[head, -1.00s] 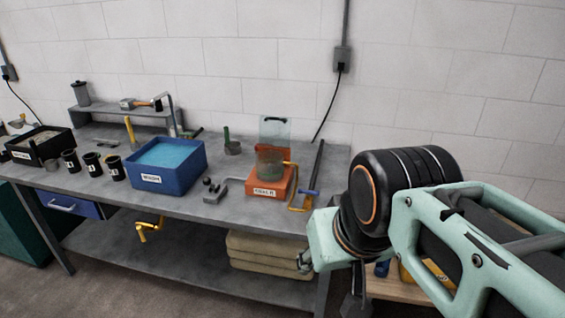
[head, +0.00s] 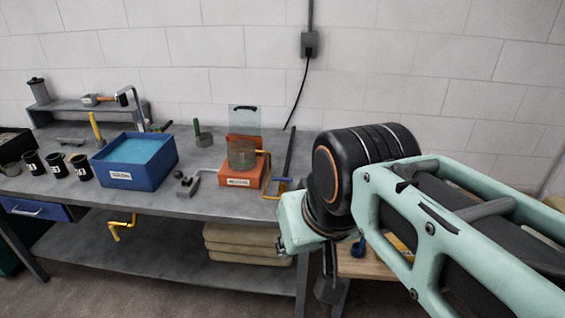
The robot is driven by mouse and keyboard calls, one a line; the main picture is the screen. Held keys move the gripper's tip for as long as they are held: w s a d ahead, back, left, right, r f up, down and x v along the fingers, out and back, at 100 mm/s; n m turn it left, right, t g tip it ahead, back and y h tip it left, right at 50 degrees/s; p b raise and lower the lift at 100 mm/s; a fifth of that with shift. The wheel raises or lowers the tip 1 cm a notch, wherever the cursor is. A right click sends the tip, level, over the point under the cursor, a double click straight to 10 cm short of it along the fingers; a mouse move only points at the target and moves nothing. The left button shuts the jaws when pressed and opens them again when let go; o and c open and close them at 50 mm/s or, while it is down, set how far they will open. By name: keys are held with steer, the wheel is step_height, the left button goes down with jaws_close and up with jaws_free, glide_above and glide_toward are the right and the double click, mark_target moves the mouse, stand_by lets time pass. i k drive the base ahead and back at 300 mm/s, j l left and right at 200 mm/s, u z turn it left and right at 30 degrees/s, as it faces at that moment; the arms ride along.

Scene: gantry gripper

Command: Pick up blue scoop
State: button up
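A small blue object (head: 358,247), possibly the blue scoop, shows at a wooden surface (head: 360,268) behind my arm. My arm hides much of it, so its shape is unclear. A blue bar-like piece (head: 284,183) also lies by the orange box on the grey bench; I cannot tell that it is a scoop. My pale green and black arm fills the right of the head view. I cannot make out my gripper's fingers or anything held in them.
The grey bench (head: 225,207) carries a blue bin (head: 130,175) with light blue contents, an orange box (head: 240,182) with a clear container, black cups (head: 57,166) and a grey clamp-like tool (head: 196,183). Tan sacks (head: 248,245) lie on the lower shelf. A yellow crank (head: 121,228) hangs below the bench.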

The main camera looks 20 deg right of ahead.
mark_target(358, 249)
steer(key=i+z, duration=0.15)
steer(key=i, duration=0.45)
steer(key=z, duration=1.2)
